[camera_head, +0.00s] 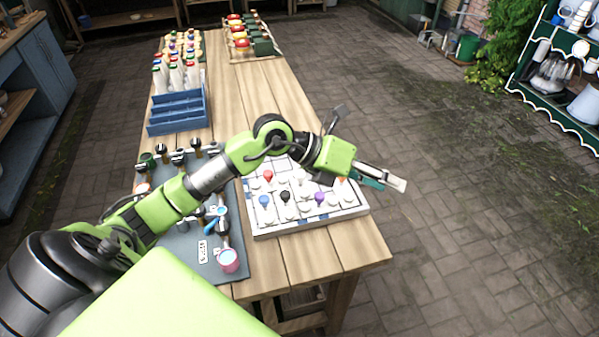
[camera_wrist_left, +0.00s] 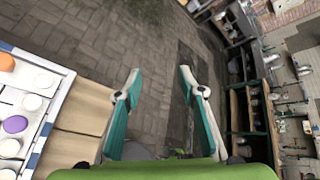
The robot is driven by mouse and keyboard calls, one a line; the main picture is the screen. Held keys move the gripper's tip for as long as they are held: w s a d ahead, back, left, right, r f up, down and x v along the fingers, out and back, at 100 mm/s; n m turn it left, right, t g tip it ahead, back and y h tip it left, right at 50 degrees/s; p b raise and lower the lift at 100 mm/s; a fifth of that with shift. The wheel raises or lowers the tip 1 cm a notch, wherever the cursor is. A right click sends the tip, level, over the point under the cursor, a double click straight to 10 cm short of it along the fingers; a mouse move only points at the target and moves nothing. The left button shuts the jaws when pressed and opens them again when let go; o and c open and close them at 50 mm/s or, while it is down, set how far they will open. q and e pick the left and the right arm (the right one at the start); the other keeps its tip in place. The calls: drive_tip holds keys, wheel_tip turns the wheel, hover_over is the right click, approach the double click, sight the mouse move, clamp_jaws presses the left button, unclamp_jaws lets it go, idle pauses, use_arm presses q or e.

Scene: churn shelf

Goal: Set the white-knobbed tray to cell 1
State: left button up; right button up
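A white board (camera_head: 311,222) divided into cells lies on the near right corner of the wooden table. Red, blue, black and purple knobs stand on it among several white round pieces. The white knob of the task's tray cannot be told apart here, and cell 1 cannot be made out. My left arm hides part of the board's far side. My left gripper (camera_head: 384,180) is beyond the table's right edge. In the left wrist view the gripper (camera_wrist_left: 160,74) is open and empty over paving, with the board (camera_wrist_left: 52,98) to its left. My right gripper is not in view.
A grey mat (camera_head: 198,262) with taps and a pink cup (camera_head: 228,260) lies left of the board. A blue crate (camera_head: 178,124) with bottles stands farther back, beside a bare stretch of tabletop. A green shelf (camera_head: 557,118) stands far right.

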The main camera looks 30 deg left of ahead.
use_arm(q)
drive_tip(key=w+a+f+g+y, duration=0.1)
drive_tip(key=a+f+y, duration=0.15)
drive_tip(key=a, duration=0.35)
drive_tip(key=w+a+f+y, duration=0.1)
drive_tip(key=a+f+y, duration=0.15)
drive_tip(key=a, duration=0.35)
drive_tip(key=n+g+y, duration=0.1)
drive_tip(key=n+y, duration=0.1)
drive_tip(key=y, duration=0.3)
approach(300, 174)
drive_tip(key=p+x, duration=0.4)
drive_tip(key=x, duration=0.3)
drive_tip(key=shift+w+f, duration=0.15)
drive_tip(key=shift+f, duration=0.05)
drive_tip(key=shift+w+f, duration=0.2)
drive_tip(key=shift+f, duration=0.4)
